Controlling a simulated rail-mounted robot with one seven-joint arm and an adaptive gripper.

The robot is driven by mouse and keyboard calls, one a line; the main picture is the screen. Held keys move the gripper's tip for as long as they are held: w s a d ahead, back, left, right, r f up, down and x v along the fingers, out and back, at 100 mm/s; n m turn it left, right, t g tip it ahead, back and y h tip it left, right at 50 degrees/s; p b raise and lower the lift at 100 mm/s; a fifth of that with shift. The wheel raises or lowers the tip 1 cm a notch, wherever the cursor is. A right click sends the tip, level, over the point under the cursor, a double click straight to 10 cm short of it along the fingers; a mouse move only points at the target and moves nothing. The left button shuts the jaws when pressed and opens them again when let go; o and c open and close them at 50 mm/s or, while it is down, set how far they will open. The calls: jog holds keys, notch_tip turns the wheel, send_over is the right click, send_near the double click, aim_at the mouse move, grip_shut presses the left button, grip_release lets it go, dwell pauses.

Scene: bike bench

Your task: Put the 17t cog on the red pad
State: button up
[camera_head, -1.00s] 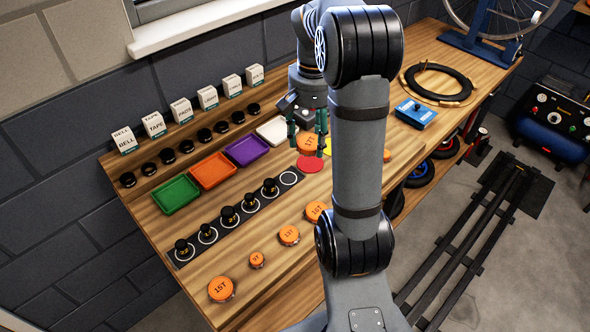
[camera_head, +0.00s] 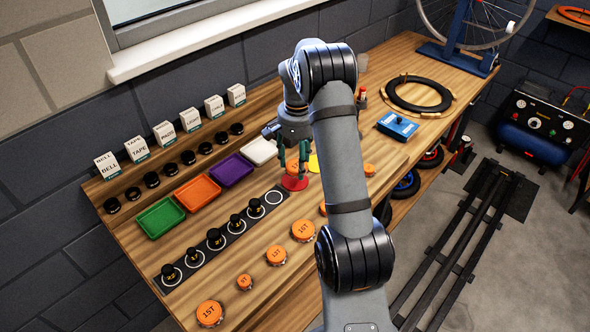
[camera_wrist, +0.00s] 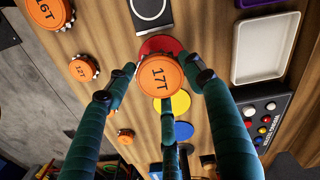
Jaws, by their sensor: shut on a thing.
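The orange 17t cog (camera_wrist: 160,76) is held between the green fingers of my gripper (camera_wrist: 160,88), its label facing the wrist camera. In the head view my gripper (camera_head: 292,164) is shut on this cog (camera_head: 293,168), low over the red pad (camera_head: 294,184). The red pad (camera_wrist: 160,46) shows past the cog's upper edge in the wrist view; the rest of it is hidden behind the cog. I cannot tell for sure whether the cog touches the pad.
A yellow pad (camera_wrist: 174,103) and a blue pad (camera_wrist: 183,131) lie beside the red one. A white tray (camera_head: 259,151) is just left of my gripper. Other orange cogs, such as the 16T (camera_wrist: 48,10), lie toward the bench's front. A black strip with knobs (camera_head: 215,237) lies at left.

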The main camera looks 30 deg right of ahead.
aim_at(295, 165)
jog(key=shift+w+a+f, duration=0.1)
jog(key=shift+a+f, duration=0.15)
jog(key=shift+f, duration=0.25)
notch_tip(295, 165, down, 3)
jog(key=shift+f+p, duration=0.1)
jog(key=shift+p, duration=0.5)
jog(key=shift+f, duration=0.1)
jog(key=shift+f+b, duration=0.25)
jog(key=shift+b, duration=0.1)
jog(key=o, duration=1.2)
jog(key=shift+r, duration=0.1)
notch_tip(295, 165, up, 12)
jog(key=shift+r, duration=0.2)
